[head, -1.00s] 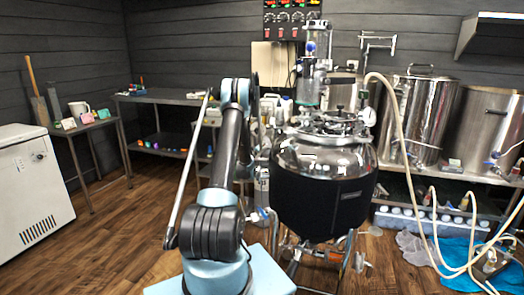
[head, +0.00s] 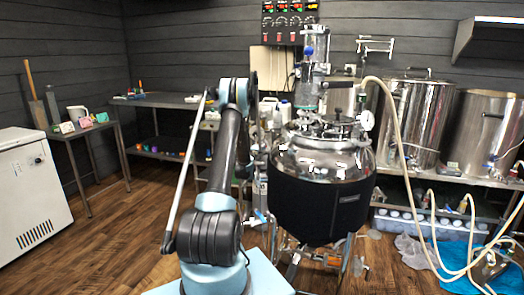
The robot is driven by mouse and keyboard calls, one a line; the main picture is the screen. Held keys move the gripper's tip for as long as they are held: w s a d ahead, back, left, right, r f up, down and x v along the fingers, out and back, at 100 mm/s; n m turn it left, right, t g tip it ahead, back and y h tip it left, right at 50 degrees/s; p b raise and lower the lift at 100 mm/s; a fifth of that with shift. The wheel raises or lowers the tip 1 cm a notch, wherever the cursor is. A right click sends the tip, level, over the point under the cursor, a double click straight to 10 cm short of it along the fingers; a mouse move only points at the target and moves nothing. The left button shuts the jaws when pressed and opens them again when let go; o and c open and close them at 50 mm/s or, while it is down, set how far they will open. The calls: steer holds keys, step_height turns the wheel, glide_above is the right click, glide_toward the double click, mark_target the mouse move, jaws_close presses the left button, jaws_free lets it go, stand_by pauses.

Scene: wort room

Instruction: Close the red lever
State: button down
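A steel vessel with a black jacket (head: 318,208) stands right of my arm, with pipes and valves under it. A small orange-red part (head: 333,261) shows among the pipes below the vessel. It is too small to tell whether it is the red lever or how it is set. A blue handle (head: 308,51) sits on the glass column above the vessel. My arm rises left of the vessel and bends away at the top. My gripper is not visible; it may be hidden behind the arm.
Steel kettles (head: 417,122) stand on a rack at the right, with a pale hose (head: 401,135) looping down. A white chest freezer (head: 32,195) and side tables (head: 165,101) are at the left. The wooden floor (head: 110,235) at the front left is clear.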

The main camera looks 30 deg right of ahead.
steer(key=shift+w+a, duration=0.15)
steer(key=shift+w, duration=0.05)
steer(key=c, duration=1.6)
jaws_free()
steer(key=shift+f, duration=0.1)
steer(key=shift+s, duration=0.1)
